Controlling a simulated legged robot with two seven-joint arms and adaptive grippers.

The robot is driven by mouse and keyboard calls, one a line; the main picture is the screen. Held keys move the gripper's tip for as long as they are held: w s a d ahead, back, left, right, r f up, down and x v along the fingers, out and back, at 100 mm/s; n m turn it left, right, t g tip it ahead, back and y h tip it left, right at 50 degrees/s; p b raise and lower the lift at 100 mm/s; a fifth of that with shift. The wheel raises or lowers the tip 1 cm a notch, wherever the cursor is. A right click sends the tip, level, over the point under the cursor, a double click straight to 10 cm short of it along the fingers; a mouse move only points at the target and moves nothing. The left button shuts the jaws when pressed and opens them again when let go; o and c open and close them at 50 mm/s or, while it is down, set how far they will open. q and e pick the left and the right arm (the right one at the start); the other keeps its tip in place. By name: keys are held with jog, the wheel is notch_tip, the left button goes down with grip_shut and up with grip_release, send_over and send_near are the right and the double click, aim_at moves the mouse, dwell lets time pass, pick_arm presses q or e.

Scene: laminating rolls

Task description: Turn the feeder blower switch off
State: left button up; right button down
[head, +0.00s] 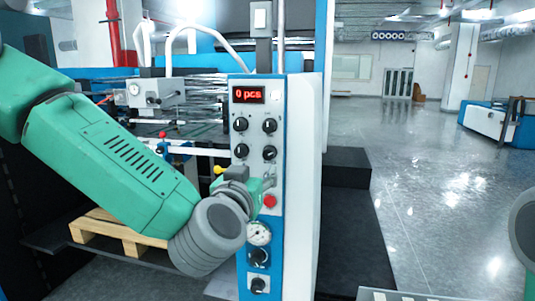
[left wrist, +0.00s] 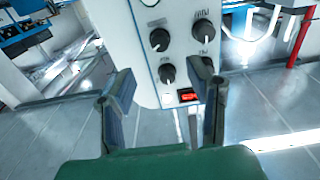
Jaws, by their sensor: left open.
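The control panel (head: 240,178) stands upright in the middle of the head view. It carries black rotary knobs: an upper group (head: 270,126) under a red display reading "0 pcs" (head: 248,94), and two lower ones (head: 259,257) below a round gauge. Labels are too small to read, so I cannot tell which is the feeder blower switch. My left gripper (head: 268,183) is in front of the panel, below the upper knobs and near a red button (head: 269,201). In the left wrist view, the panel appears inverted; the open, empty fingers (left wrist: 162,85) point at it, with a knob (left wrist: 167,73) between them.
A printing machine with rollers (head: 190,100) stands behind and left of the panel. A wooden pallet (head: 115,232) lies below my left arm. A dark step (head: 348,180) is right of the panel. Open shiny floor (head: 430,180) extends to the right.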

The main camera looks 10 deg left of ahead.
aim_at(268, 156)
pick_arm(q)
jog(key=w+p, duration=0.2)
jog(key=w, duration=0.8)
jog(key=shift+d, duration=0.2)
grip_shut()
